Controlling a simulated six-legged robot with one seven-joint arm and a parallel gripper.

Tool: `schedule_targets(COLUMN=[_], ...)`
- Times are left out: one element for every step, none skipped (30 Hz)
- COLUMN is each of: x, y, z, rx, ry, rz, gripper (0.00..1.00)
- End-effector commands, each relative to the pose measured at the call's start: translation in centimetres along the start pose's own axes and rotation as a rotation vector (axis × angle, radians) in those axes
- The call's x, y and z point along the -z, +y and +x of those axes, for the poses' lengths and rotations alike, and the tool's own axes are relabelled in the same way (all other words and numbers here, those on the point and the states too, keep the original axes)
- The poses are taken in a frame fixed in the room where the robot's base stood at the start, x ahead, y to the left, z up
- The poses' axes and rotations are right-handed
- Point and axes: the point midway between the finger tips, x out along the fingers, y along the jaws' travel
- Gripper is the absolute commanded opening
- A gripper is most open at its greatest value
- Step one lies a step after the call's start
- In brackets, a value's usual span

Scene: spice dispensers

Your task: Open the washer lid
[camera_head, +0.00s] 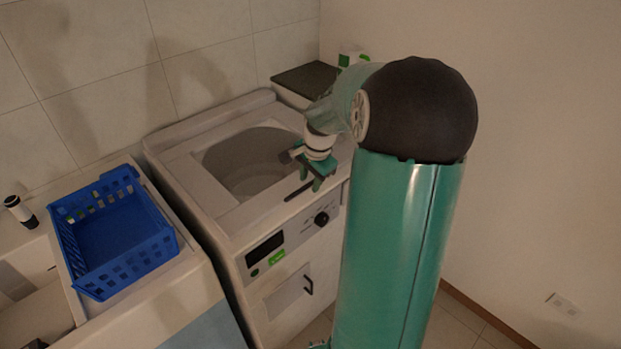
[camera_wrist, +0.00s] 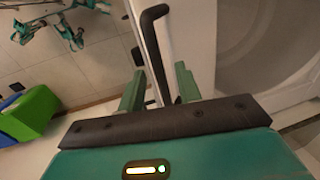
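The white top-loading washer (camera_head: 222,228) stands left of my arm in the head view. Its lid (camera_head: 205,186) lies flat on top, with a large grey round window. A dark handle (camera_head: 298,191) sits at the lid's front edge. My gripper (camera_head: 318,180) is over the front right part of the lid, near this handle. In the wrist view, the green fingers of my gripper (camera_wrist: 160,88) are apart, with the black handle (camera_wrist: 152,45) running between them. I cannot tell whether either finger touches it.
A blue basket (camera_head: 115,240) sits on the counter left of the washer. The washer's front panel has a dark knob (camera_head: 322,218) and a display. A tiled wall stands behind and a plain wall at right. A green and blue object (camera_wrist: 30,115) stands on the floor.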

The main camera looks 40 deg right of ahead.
Motion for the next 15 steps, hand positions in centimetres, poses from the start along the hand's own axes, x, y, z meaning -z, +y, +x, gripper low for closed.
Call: schedule_targets(x=[0.00, 0.00, 0.00, 0.01, 0.01, 0.01, 0.01, 0.01, 0.01, 0.01, 0.01, 0.01, 0.01, 0.02, 0.02], y=[0.00, 0.00, 0.00, 0.00, 0.01, 0.01, 0.02, 0.02, 0.02, 0.02, 0.02, 0.01, -0.01, -0.04, -0.12], z=[-0.01, -0.01, -0.02, -0.02, -0.02, -0.03, -0.02, -0.02, -0.02, -0.02, -0.02, -0.05, -0.11, -0.20, -0.38], rx=[0.000, 0.000, 0.000, 0.000, 0.000, 0.000, 0.000, 0.000, 0.000, 0.000, 0.000, 0.000, 0.000, 0.000, 0.000], ry=[0.000, 0.000, 0.000, 0.000, 0.000, 0.000, 0.000, 0.000, 0.000, 0.000, 0.000, 0.000, 0.000, 0.000, 0.000], rz=[0.000, 0.000, 0.000, 0.000, 0.000, 0.000, 0.000, 0.000, 0.000, 0.000, 0.000, 0.000, 0.000, 0.000, 0.000], gripper=[0.30, 0.24, 0.16, 0.11, 0.05, 0.00, 0.00, 0.00, 0.00, 0.00, 0.00, 0.00, 0.00, 0.00, 0.00])
